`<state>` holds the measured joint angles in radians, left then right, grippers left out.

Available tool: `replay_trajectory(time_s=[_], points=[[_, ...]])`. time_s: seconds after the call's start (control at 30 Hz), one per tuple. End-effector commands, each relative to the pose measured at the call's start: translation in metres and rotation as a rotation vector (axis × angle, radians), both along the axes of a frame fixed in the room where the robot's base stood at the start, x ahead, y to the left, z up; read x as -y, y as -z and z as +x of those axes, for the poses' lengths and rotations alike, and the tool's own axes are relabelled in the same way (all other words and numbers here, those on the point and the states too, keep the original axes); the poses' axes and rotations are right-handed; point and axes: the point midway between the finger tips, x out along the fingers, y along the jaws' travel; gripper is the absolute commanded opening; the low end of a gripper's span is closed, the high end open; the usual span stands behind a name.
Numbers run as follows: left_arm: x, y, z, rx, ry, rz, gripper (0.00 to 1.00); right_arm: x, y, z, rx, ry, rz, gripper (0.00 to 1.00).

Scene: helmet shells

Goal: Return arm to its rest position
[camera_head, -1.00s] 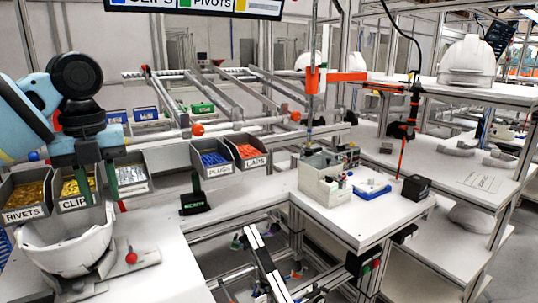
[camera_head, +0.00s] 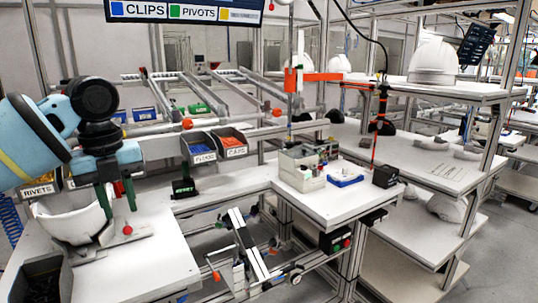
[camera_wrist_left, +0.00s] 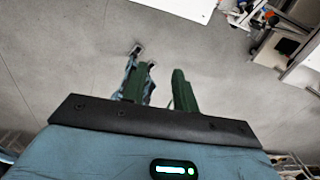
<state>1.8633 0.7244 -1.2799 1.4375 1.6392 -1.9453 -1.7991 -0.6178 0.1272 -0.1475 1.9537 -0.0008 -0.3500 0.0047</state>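My left arm comes in from the left in the head view. Its left gripper (camera_head: 117,208) points down with two green fingers apart and nothing between them. It hangs by the right rim of a white helmet shell (camera_head: 72,224); I cannot tell whether it touches. The shell sits in a fixture on the white workbench (camera_head: 150,262). In the left wrist view the green fingers (camera_wrist_left: 160,88) also stand apart over grey floor. My right gripper is out of view.
Grey bins of blue plugs (camera_head: 200,149) and orange caps (camera_head: 232,143) stand behind the bench, and the rivets bin (camera_head: 40,190) is at left. A dark bin (camera_head: 40,282) sits front left. A side table (camera_head: 325,205) carries a grey device (camera_head: 300,170).

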Motion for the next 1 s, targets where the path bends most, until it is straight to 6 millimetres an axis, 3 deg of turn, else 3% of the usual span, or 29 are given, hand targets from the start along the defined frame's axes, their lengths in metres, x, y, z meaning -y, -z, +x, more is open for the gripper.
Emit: replay_trajectory(time_s=[0.27, 0.53, 0.8, 1.0], points=[[0.045, 0.087, 0.023, 0.035, -0.115, -0.077, 0.29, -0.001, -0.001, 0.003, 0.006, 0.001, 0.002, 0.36], [0.106, 0.193, 0.029, 0.073, -0.312, -0.244, 0.29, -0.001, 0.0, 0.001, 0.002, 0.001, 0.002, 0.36], [0.159, 0.283, 0.011, 0.072, -0.563, -0.456, 0.29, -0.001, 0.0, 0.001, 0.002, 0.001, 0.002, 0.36], [0.185, 0.338, -0.012, 0.05, -0.789, -0.615, 0.29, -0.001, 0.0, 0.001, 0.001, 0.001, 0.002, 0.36]])
